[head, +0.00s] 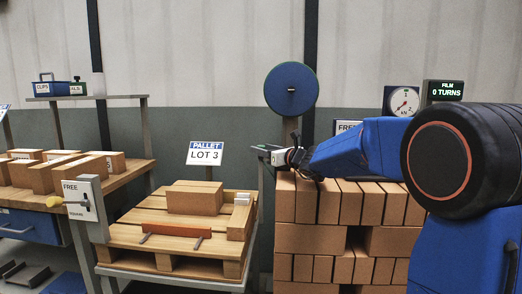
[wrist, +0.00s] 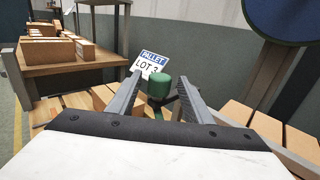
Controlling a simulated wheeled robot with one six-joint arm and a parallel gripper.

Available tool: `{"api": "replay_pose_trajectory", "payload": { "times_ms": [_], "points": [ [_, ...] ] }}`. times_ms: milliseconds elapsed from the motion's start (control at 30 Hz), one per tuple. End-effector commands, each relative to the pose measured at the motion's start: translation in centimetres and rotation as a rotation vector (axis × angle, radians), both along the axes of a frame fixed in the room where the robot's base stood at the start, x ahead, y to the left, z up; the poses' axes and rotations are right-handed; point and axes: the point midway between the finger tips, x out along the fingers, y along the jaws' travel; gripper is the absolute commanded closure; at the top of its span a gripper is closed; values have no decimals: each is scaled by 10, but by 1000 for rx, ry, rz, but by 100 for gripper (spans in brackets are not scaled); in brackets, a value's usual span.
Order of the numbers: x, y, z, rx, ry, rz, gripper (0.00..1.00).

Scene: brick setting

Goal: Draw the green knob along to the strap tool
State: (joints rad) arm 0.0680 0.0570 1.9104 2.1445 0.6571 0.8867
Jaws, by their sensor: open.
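The green knob (wrist: 159,86) is a short upright cylinder with a darker green part below it. In the wrist view it shows between the two grey fingers of my gripper (wrist: 160,78), with gaps at both sides. In the head view my gripper (head: 268,153) is in the air at the upper left corner of the brick stack, below the reel, and the knob is not clear there. My gripper is open. I cannot tell which thing is the strap tool.
A blue reel with a green rim (head: 290,88) stands behind my gripper. A brick stack (head: 310,240) is at right below my arm. A wooden pallet (head: 130,238) with bricks and a red bar (head: 175,229) is at left, before a LOT 3 sign (head: 206,154).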

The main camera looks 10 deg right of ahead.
Motion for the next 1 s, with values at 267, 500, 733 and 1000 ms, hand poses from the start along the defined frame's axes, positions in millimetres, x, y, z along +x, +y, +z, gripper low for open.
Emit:
{"api": "replay_pose_trajectory", "payload": {
  "times_ms": [267, 500, 733, 1000],
  "points": [
    [13, 7, 0, 0, -1, 1, 54],
    [13, 7, 0, 0, 0, 1, 56],
    [13, 7, 0, 0, 0, 1, 100],
    [8, -13, 0, -1, -2, -3, 100]
  ]
}}
